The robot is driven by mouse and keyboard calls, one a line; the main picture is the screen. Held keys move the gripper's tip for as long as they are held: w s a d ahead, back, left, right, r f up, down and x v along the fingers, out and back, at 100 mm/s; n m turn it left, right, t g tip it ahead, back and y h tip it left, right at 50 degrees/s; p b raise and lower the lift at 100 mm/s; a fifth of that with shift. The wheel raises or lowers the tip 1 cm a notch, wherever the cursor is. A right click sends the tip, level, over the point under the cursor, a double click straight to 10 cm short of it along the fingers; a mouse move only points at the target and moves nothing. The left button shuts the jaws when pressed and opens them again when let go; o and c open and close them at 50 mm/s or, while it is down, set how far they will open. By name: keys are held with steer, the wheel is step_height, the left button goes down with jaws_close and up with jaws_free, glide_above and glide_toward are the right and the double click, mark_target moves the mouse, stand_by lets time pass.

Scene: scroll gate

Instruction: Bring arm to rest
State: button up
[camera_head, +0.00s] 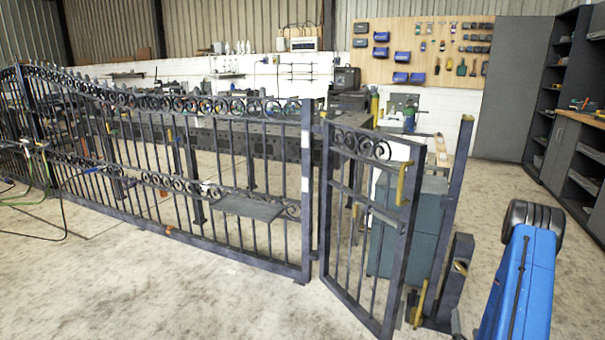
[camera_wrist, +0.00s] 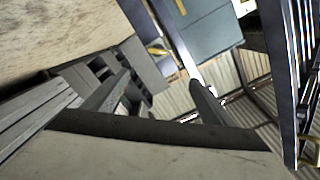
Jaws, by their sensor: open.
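My gripper (camera_wrist: 160,82) shows in the wrist view with its two dark fingers spread apart and nothing between them. It is not visible in the head view, where only a blue and black part of my arm shows at the lower right. The small scroll gate (camera_head: 325,245) is a dark metal leaf with a yellow handle (camera_head: 401,184). It stands at an angle, with a gap between its free edge and the post (camera_head: 455,205) to its right. My fingers appear apart from the gate. Dark upright metal bars (camera_wrist: 283,70) show at the right of the wrist view.
A long scroll fence (camera_head: 140,222) runs left from the small gate. A teal cabinet (camera_head: 425,226) stands behind the gate and also shows in the wrist view (camera_wrist: 208,32). Dark shelving (camera_head: 541,110) lines the right wall. The concrete floor in front is mostly clear.

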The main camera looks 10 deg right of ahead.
steer(key=w+a+r+n+g+y, duration=0.2)
steer(key=w+a+r+n+y, duration=0.25)
steer(key=w+a+r, duration=0.4)
steer(key=s+a+r+n+g+y, duration=0.1)
steer(key=a+r+n+g, duration=0.25)
steer(key=a+r, duration=0.75)
steer(key=s+a+r+n+g+y, duration=0.2)
steer(key=s+a+r+n, duration=0.1)
steer(key=s+a+r, duration=1)
steer(key=s+a+r+n+g+y, duration=0.1)
steer(key=s+a, duration=0.1)
steer(key=s, duration=0.7)
steer(key=s+a+r+n+g, duration=0.2)
steer(key=s+a, duration=0.1)
steer(key=s, duration=0.7)
steer(key=shift+s+y, duration=0.25)
steer(key=shift+y, duration=0.1)
steer(key=shift+r, duration=0.1)
